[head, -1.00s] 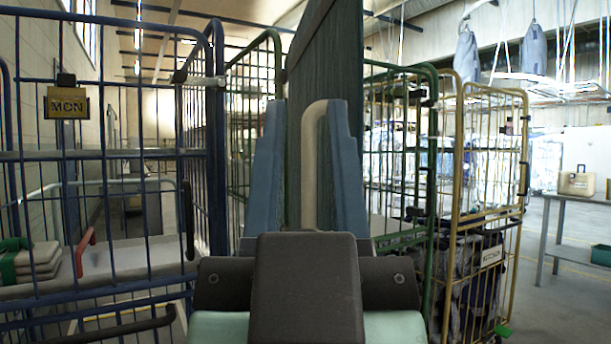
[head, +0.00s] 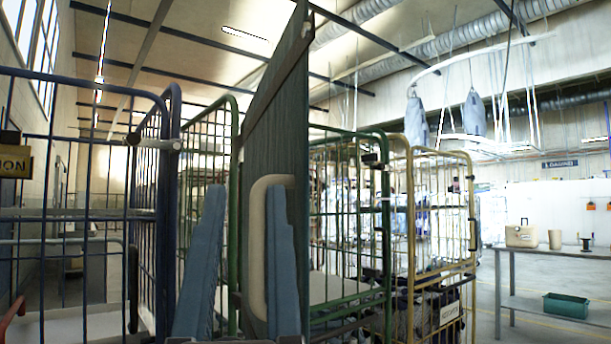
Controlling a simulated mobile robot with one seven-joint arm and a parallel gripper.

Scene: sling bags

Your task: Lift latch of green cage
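The green cage (head: 387,235) stands ahead between a blue cage and a yellow cage, its green posts showing on both sides of a tall dark board. A dark fitting (head: 371,160) on its right front frame, with a bar beneath, may be the latch; it is too small to tell. My gripper (head: 245,215) is low and left of centre, its two blue-grey fingers apart. The dark board (head: 275,130) with a cream loop handle (head: 257,250) shows between and behind the fingers. I cannot tell whether a finger touches the handle. The board hides the middle of the green cage.
The yellow cage (head: 472,240) holds dark bags at right. A table (head: 550,252) with a beige case and a green bin (head: 566,305) stands far right. Floor before it is clear.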

